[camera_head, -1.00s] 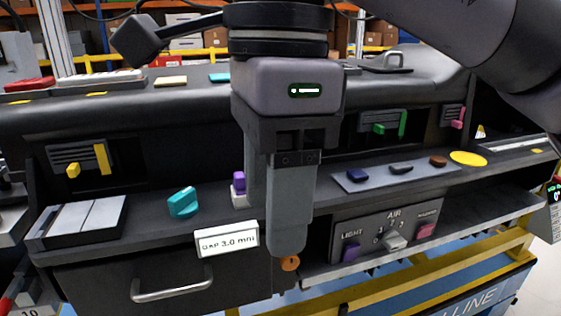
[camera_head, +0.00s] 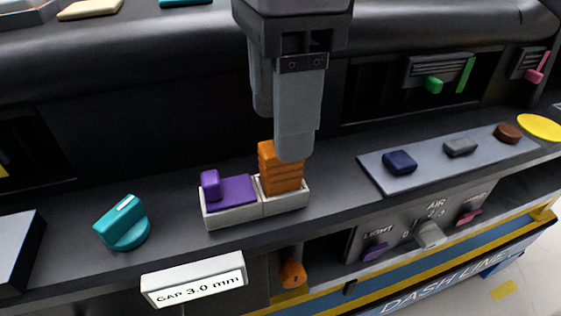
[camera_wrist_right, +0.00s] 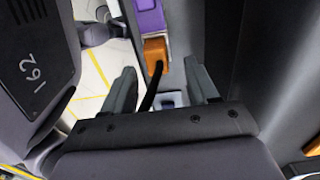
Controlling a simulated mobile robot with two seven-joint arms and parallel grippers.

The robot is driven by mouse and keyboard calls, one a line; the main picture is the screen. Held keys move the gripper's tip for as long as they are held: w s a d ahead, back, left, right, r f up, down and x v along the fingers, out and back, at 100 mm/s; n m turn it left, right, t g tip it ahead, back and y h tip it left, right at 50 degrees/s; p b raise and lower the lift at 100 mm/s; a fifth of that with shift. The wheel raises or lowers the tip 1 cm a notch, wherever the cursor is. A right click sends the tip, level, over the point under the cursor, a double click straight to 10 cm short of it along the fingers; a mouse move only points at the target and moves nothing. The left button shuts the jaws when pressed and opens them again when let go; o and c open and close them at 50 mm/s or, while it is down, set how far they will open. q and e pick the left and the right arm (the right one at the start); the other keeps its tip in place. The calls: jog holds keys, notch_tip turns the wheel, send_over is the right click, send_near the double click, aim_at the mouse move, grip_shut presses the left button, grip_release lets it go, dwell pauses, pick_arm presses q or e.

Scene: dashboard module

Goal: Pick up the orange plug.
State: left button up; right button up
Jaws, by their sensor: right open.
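An orange ribbed block, which looks like the orange plug (camera_head: 281,178), stands upright in the right part of a light grey holder (camera_head: 237,218) on the ledge. A purple piece (camera_head: 232,190) sits in the holder's left part. My right gripper (camera_head: 278,135) is open, with its fingers pointing down at the plug; the near finger hides part of the plug's top. I cannot tell whether it touches. In the right wrist view the plug (camera_wrist_right: 155,52) shows ahead, between the open fingers, beside the purple piece (camera_wrist_right: 148,18). My left gripper is not in view.
A teal knob (camera_head: 123,226) stands left of the holder, and a gap label (camera_head: 195,281) is in front. A small orange part (camera_head: 292,274) sits below the ledge edge. A panel with buttons (camera_head: 375,178) lies to the right. The dark dashboard wall rises behind.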

jog(key=f, duration=0.4)
jog(key=shift+s, duration=0.25)
jog(key=shift+f, duration=0.4)
grip_shut()
notch_tip(320, 180, up, 10)
jog(key=shift+f+p, duration=0.1)
jog(key=shift+p, duration=0.6)
jog(key=shift+w+r+p, duration=0.1)
jog(key=shift+r+p, duration=2.05)
